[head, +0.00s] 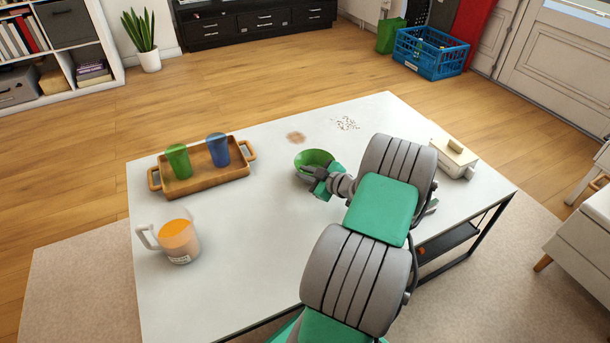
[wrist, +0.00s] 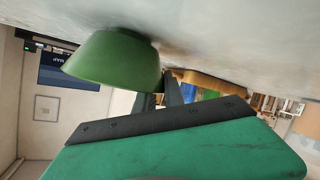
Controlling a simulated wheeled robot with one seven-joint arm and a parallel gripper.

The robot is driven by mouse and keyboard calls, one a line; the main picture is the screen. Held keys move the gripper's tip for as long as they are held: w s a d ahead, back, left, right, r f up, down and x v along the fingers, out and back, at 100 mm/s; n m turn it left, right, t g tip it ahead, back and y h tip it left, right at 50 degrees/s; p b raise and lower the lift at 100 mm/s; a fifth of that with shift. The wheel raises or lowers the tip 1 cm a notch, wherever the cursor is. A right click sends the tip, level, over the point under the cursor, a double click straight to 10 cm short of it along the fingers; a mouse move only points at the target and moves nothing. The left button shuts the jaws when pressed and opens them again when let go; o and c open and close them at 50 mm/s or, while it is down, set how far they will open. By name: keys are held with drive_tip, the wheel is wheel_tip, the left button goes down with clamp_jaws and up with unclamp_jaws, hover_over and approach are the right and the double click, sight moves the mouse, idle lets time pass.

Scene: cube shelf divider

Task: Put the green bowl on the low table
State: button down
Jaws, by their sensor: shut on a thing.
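The green bowl (head: 314,157) is upright at the middle of the white low table (head: 240,285). My gripper (head: 318,176) is shut on the near side of its rim. In the wrist view, which is upside down, the bowl (wrist: 112,62) shows beside the dark fingers (wrist: 167,90), its base at or very close to the table surface. I cannot tell whether the base touches the table. My gripper hides part of the bowl's near side in the head view.
A wooden tray (head: 205,183) with a green cup (head: 178,160) and a blue cup (head: 218,150) is at the left. A jug of orange drink (head: 178,238) stands front left. Crumbs (head: 346,123) lie behind the bowl. A lidded butter dish (head: 452,160) is at the right.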

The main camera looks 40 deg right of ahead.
drive_tip(key=c, duration=1.4)
unclamp_jaws()
